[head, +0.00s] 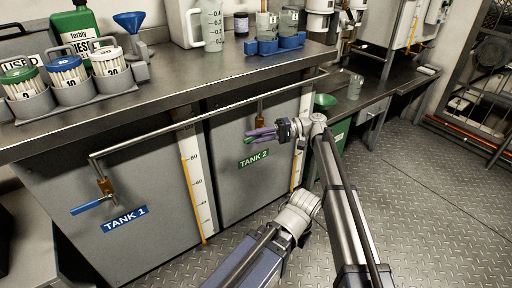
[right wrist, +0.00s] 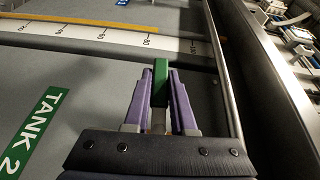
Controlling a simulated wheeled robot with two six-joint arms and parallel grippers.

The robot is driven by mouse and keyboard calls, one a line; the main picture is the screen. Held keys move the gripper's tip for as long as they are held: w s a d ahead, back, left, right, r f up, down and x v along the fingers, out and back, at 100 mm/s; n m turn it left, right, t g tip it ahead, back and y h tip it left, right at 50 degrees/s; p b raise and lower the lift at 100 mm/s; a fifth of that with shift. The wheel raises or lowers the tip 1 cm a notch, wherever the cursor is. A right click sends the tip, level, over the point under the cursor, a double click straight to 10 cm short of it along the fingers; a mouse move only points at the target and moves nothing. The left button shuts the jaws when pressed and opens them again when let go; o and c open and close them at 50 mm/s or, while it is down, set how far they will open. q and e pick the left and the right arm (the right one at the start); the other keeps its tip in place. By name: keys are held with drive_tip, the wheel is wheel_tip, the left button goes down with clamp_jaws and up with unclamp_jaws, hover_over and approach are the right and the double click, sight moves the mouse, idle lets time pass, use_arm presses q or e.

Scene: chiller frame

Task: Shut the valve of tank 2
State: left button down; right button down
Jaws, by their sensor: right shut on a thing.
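The tank 2 valve hangs from the pipe on the grey tank front; its brass body (head: 259,120) shows in the head view. Its green handle (right wrist: 160,84) lies between the purple fingers of my right gripper (right wrist: 160,80) in the right wrist view. My right gripper (head: 262,135) is shut on this handle, just above the green TANK 2 label (head: 254,158). In the head view the fingers hide most of the handle, so its exact angle is hard to tell. The label also shows in the right wrist view (right wrist: 35,133). My left gripper is out of view.
The tank 1 valve with a blue handle (head: 91,205) is at the left, above its blue label (head: 125,219). A pipe (head: 210,115) runs along the tank fronts, under the counter edge. A level scale (head: 197,180) stands between the tanks. The floor at right is clear.

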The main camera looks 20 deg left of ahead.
drive_tip(key=shift+r+m+g+y+b, duration=0.3)
drive_tip(key=shift+g+y+b, duration=0.25)
drive_tip(key=shift+b, duration=0.25)
drive_tip(key=shift+r+y, duration=0.15)
drive_tip(key=shift+y, duration=0.1)
drive_tip(key=c, duration=0.7)
unclamp_jaws()
drive_tip(key=shift+c, duration=0.2)
drive_tip(key=v, duration=0.7)
drive_tip(key=shift+w+d+b, duration=0.25)
drive_tip(key=shift+d+b, duration=0.05)
drive_tip(key=shift+b, duration=0.1)
